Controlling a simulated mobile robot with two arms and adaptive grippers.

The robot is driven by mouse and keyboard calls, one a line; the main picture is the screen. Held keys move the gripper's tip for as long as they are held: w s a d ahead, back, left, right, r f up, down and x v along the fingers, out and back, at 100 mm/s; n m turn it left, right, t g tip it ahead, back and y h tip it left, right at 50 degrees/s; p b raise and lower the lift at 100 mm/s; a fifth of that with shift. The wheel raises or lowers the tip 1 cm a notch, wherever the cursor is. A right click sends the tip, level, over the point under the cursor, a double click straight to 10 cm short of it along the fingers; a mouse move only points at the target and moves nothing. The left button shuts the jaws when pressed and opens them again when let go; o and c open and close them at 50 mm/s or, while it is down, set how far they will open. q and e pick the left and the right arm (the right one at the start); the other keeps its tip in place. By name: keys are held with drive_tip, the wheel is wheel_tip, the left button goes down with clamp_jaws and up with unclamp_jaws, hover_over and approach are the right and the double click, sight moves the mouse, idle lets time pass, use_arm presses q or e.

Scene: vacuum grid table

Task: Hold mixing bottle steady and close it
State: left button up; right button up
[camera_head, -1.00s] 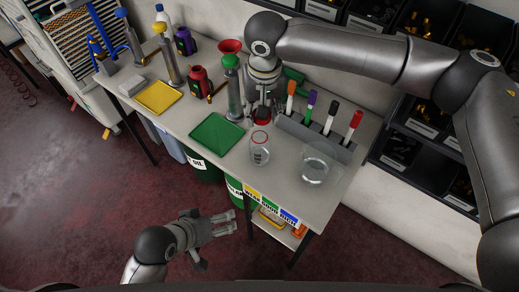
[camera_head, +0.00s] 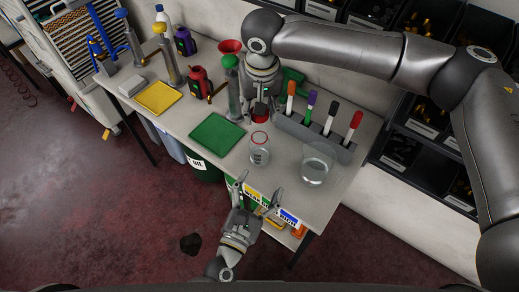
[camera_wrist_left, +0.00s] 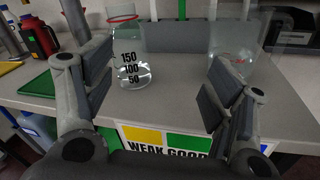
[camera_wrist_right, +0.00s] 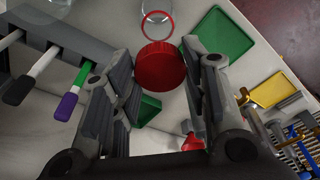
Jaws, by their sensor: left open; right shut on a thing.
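The mixing bottle (camera_head: 259,155) is clear, with a red rim and black volume marks, and stands upright and open near the table's front edge. It also shows in the left wrist view (camera_wrist_left: 130,72), ahead and left of centre between my open fingers. My left gripper (camera_head: 260,186) is open and empty in front of the table edge, short of the bottle. My right gripper (camera_head: 262,108) is shut on a red cap (camera_wrist_right: 160,68), held behind the bottle and apart from its mouth. The right wrist view shows the bottle's red rim (camera_wrist_right: 157,25) beyond the cap.
A clear beaker (camera_head: 314,172) stands right of the bottle. A grey marker holder (camera_head: 318,143) stands behind. A green mat (camera_head: 217,134) lies to the left, with a yellow mat (camera_head: 158,97) farther left. Colour labels (camera_wrist_left: 145,138) line the table's front edge.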

sight(257, 156)
use_arm(q)
drive_tip(key=a+n+y, duration=0.1)
drive_tip(key=a+f+n+y, duration=0.1)
drive_tip(key=n, duration=0.1)
drive_tip(key=a+f+n+t+y, duration=0.1)
drive_tip(key=n, duration=0.1)
drive_tip(key=shift+f, duration=0.15)
drive_tip(key=x, duration=1.2)
drive_tip(key=shift+c, duration=0.2)
drive_tip(key=c, duration=1.5)
use_arm(e)
drive_tip(key=shift+f, duration=2.5)
